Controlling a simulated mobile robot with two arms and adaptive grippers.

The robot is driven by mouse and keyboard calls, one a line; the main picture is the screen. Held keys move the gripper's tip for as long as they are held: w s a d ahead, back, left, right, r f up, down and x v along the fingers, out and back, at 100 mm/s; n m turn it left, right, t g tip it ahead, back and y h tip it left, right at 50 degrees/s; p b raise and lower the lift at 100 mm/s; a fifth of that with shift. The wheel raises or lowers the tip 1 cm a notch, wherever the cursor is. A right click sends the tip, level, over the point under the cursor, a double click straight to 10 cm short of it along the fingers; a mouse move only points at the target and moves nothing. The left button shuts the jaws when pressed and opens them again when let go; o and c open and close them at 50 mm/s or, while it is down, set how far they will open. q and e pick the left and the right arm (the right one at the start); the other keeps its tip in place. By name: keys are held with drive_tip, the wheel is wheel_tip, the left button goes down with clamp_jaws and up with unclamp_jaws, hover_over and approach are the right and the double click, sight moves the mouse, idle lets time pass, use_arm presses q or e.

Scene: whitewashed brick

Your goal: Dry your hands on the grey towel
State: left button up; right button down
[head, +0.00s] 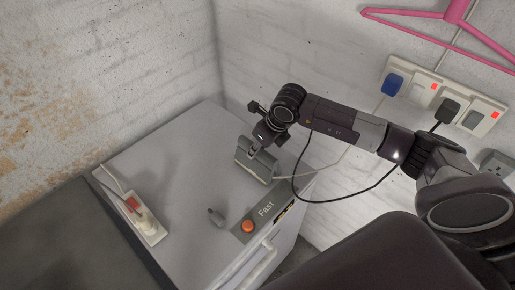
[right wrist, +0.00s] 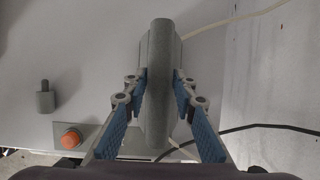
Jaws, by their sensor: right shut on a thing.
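My right gripper (head: 260,147) reaches in from the right over a white cabinet top. It is shut on a grey block-like thing (head: 255,164), near the cabinet's back edge. In the right wrist view the blue-padded fingers (right wrist: 158,92) press on both sides of this grey thing (right wrist: 158,60), which looks narrow and rounded at its end from there. A pale cord runs from beside it toward the wall. I cannot make out a soft grey towel in either view. My left gripper is not in view.
On the white cabinet (head: 190,185) are a power strip (head: 142,218), a small grey peg (head: 216,217) and a red button (head: 247,226) on a panel marked "Fast". Wall sockets (head: 424,88) with plugs and a pink hanger (head: 440,16) are at the right. A black cable loops below my arm.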

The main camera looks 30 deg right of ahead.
drive_tip(key=c, duration=1.5)
unclamp_jaws()
